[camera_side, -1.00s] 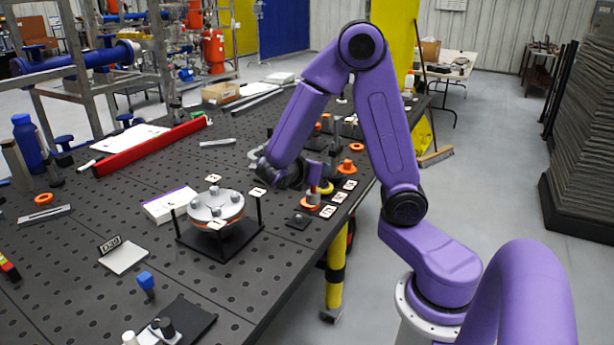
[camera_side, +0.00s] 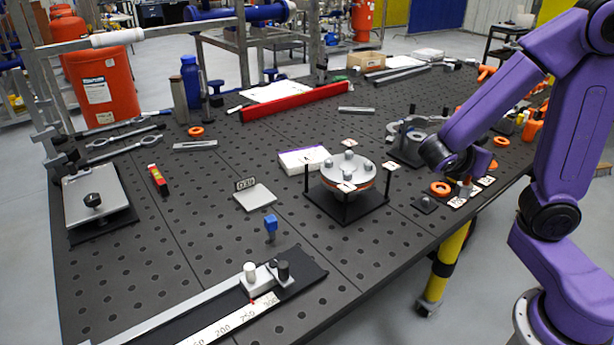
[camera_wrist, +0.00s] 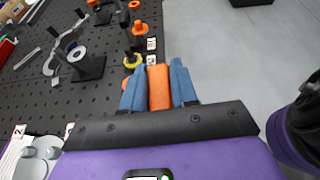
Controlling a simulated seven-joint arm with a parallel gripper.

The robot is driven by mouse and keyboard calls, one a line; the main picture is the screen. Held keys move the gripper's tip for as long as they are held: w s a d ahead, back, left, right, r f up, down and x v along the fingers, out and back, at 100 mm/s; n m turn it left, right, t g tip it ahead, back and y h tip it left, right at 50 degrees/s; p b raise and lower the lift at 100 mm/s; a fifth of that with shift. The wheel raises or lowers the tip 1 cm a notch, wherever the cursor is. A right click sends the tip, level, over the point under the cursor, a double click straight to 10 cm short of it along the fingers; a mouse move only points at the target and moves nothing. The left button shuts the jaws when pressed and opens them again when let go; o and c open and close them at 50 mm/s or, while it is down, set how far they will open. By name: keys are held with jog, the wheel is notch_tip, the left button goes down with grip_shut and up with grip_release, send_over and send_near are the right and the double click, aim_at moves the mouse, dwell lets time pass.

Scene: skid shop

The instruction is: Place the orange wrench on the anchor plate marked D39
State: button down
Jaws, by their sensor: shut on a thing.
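The anchor plate (camera_side: 255,197) is a light grey square lying bare on the dark table, left of centre in the side view. A small upright sign reading D39 (camera_side: 245,184) stands at its back edge. My gripper (camera_wrist: 158,88) is shut in the wrist view, its two blue fingers on either side of an orange bar, which I take for the orange wrench (camera_wrist: 158,90). In the side view my gripper (camera_side: 464,187) is at the table's right edge, well right of the plate, and the wrench is hard to make out.
A stand with a round grey flange (camera_side: 348,171) and thin posts rises between my gripper and the plate. A blue-topped peg (camera_side: 270,223) is just in front of the plate. An orange ring (camera_side: 440,188) and several marked cards (camera_side: 457,202) lie near my gripper.

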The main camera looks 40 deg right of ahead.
jog(key=w+a+n+t+y, duration=0.2)
jog(key=w+a+n+t, duration=0.3)
jog(key=w, duration=0.5)
jog(key=w+a+n+t+y, duration=0.2)
jog(key=w+a+n+t, duration=0.3)
jog(key=w, duration=0.4)
jog(key=w+a+r+n+t+y, duration=0.1)
jog(key=w+a+n+y, duration=0.4)
jog(key=a, duration=0.3)
jog(key=w+a+n+t+y, duration=0.2)
jog(key=w+a+y, duration=0.2)
jog(key=w+a, duration=0.3)
jog(key=shift+w+a+f, duration=0.8)
jog(key=shift+w+f, duration=1.25)
jog(key=shift+f, duration=0.1)
jog(key=shift+w+a+f, duration=0.8)
jog(key=shift+w+f, duration=1.3)
jog(key=shift+f, duration=0.05)
jog(key=shift+w+a+f, duration=0.8)
jog(key=shift+w+f, duration=1.25)
jog(key=shift+f, duration=0.1)
